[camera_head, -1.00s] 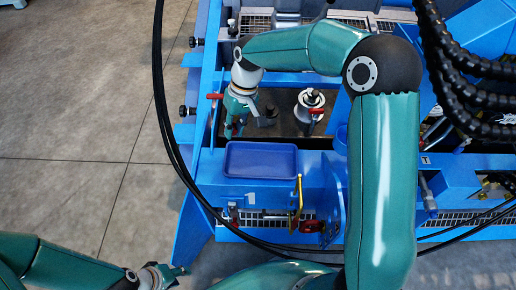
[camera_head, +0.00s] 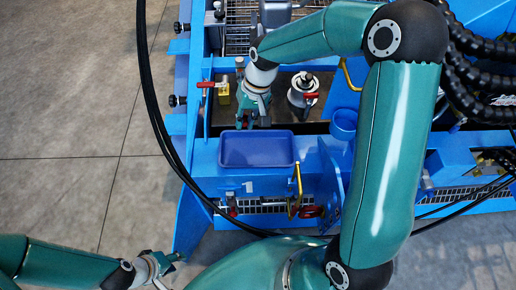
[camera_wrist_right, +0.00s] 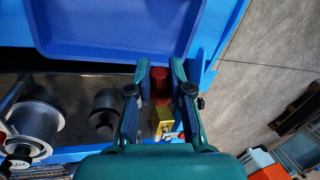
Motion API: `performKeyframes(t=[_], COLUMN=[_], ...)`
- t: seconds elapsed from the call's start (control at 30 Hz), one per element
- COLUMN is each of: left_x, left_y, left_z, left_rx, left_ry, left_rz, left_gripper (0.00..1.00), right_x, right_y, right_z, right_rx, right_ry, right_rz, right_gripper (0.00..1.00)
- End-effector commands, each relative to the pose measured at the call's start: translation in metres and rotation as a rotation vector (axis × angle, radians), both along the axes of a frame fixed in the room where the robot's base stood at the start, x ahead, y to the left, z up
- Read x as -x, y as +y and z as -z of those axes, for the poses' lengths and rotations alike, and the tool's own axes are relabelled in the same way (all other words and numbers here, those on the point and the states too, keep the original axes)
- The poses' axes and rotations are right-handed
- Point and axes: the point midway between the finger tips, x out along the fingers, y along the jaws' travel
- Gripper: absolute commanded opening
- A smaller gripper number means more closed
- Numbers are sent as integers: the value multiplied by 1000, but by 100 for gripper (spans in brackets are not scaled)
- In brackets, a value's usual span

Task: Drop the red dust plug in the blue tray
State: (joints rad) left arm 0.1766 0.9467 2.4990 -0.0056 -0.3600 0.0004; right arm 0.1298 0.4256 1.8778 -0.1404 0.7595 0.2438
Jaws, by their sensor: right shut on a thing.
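The red dust plug (camera_wrist_right: 161,78) is held between the fingers of my right gripper (camera_wrist_right: 161,68) in the right wrist view. In the head view, my right gripper (camera_head: 250,120) hangs just behind the blue tray (camera_head: 257,150), and the plug is hidden there. The tray is a shallow rectangle and looks empty.
A brass fitting (camera_head: 223,94) with a red-handled valve (camera_head: 207,85) stands left of my right gripper. A silver cylinder with a red lever (camera_head: 303,90) stands to its right. A blue cup (camera_head: 343,121) and a yellow handle (camera_head: 296,190) are near the tray. A black cable (camera_head: 150,90) loops at left.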

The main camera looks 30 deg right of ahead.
Motion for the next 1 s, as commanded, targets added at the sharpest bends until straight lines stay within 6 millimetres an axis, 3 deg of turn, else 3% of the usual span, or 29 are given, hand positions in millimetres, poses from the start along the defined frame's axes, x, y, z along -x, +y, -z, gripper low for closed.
performKeyframes(t=[0.1,0.3,0.8,1.0], left_x=[0,0,0,0], left_y=[0,0,0,0], left_z=[0,3,41,48], left_rx=[0,0,0,0], left_ry=[0,0,0,0], left_rz=[0,0,0,0], left_gripper=[40,40,40,40], right_x=[26,48,49,49], right_y=[-17,-28,-28,-28], right_z=[15,29,79,87], right_rx=[-1,-7,-7,-7], right_ry=[2,-3,-3,-4], right_rz=[139,260,265,264], right_gripper=[0,0,0,0])
